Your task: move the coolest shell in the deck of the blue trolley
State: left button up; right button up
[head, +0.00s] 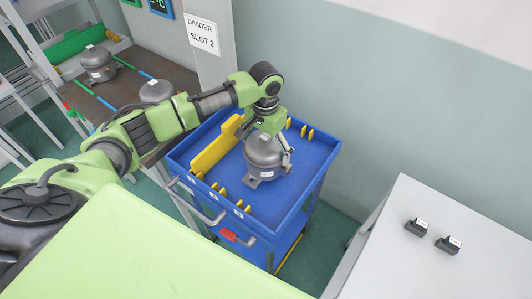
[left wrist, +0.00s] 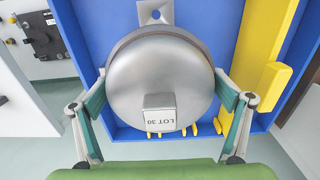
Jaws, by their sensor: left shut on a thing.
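A grey rounded shell (head: 263,158) is at the blue trolley's deck (head: 283,198), near its middle; in the left wrist view the same shell (left wrist: 160,75) shows a box marked LOT 30 on top. My left gripper (head: 268,140) comes down from above and is shut on this shell, one finger on each side. I cannot tell whether its feet touch the deck. Two other grey shells stand on the brown rack shelf at the left, one farther back (head: 98,63) and one nearer (head: 156,91), partly behind my left arm. My right gripper is not in view.
A yellow divider (head: 214,150) stands along the deck's left side, with small yellow slot pieces (head: 306,132) near the edges. A wall sign (head: 202,34) reads DIVIDER SLOT 2. A white table (head: 467,215) with two small black items stands at the right.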

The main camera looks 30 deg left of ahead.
aim_at(266, 136)
pick_arm(q)
jog(key=shift+w+f, duration=0.1)
jog(key=shift+f, duration=1.45)
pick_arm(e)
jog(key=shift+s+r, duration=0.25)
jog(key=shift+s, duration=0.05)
pick_arm(q)
jog(key=shift+d, duration=0.1)
jog(key=o, duration=1.3)
jog(key=shift+f, duration=0.2)
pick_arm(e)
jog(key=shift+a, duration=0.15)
pick_arm(q)
jog(key=shift+r, duration=0.15)
notch_tip(266, 136, up, 12)
jog(key=shift+r+b, duration=0.1)
jog(key=shift+b, duration=0.7)
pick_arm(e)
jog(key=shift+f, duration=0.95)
